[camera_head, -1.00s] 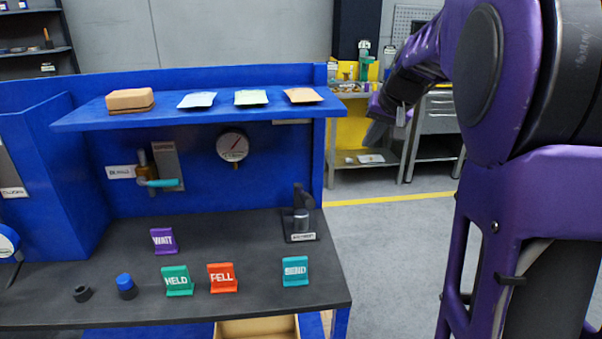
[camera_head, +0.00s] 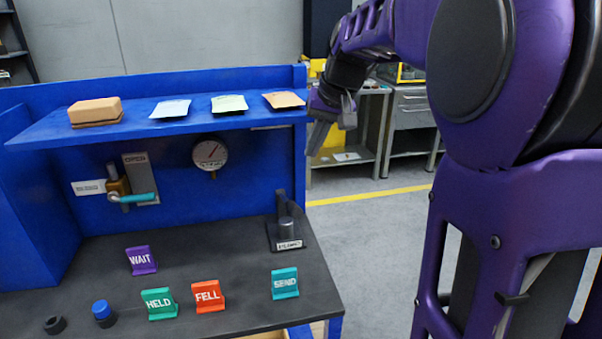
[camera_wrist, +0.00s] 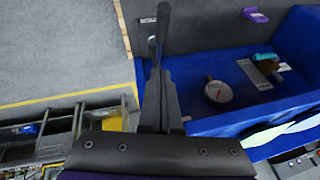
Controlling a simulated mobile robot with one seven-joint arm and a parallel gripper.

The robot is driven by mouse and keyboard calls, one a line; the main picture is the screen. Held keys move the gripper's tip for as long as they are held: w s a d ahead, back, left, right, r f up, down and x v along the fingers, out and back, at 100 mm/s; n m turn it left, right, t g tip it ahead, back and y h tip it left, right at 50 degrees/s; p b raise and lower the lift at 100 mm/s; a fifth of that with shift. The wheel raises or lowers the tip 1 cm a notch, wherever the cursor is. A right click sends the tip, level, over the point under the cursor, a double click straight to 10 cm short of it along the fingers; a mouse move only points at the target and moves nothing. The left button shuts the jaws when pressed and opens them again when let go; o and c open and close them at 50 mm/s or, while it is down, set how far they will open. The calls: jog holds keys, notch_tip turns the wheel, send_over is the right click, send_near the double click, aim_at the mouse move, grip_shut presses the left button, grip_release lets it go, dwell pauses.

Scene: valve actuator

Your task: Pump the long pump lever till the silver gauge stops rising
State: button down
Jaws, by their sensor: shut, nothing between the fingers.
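The long pump lever (camera_head: 281,205) stands upright on a small dark pump base with a white label at the bench's right rear corner. In the wrist view the dark lever (camera_wrist: 163,28) lies just beyond my fingertips, and I cannot tell whether they touch it. The round silver gauge (camera_head: 210,152) with a white face and a reddish needle is on the blue back panel; it also shows in the wrist view (camera_wrist: 218,92). Its reading is too small to make out.
A blue shelf (camera_head: 180,118) with a tan block and several packets overhangs the bench. A brass valve with a teal handle (camera_head: 137,198) is left of the gauge. Labelled stands, including a teal one (camera_head: 285,283), and a blue button (camera_head: 103,313) occupy the front.

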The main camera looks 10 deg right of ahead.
send_over(293, 202)
jog(key=d, duration=0.2)
notch_tip(293, 202, down, 9)
jog(key=shift+s+a+f, duration=0.25)
jog(key=shift+s+f, duration=0.15)
jog(key=shift+f, duration=0.15)
jog(key=shift+s+a+f, duration=0.2)
jog(key=shift+s+f, duration=0.2)
jog(key=shift+f, duration=0.1)
jog(key=shift+s+a+f, duration=0.15)
jog(key=shift+s+f, duration=0.05)
jog(key=shift+f, duration=0.35)
jog(key=shift+f+b, duration=0.1)
jog(key=shift+b, duration=0.3)
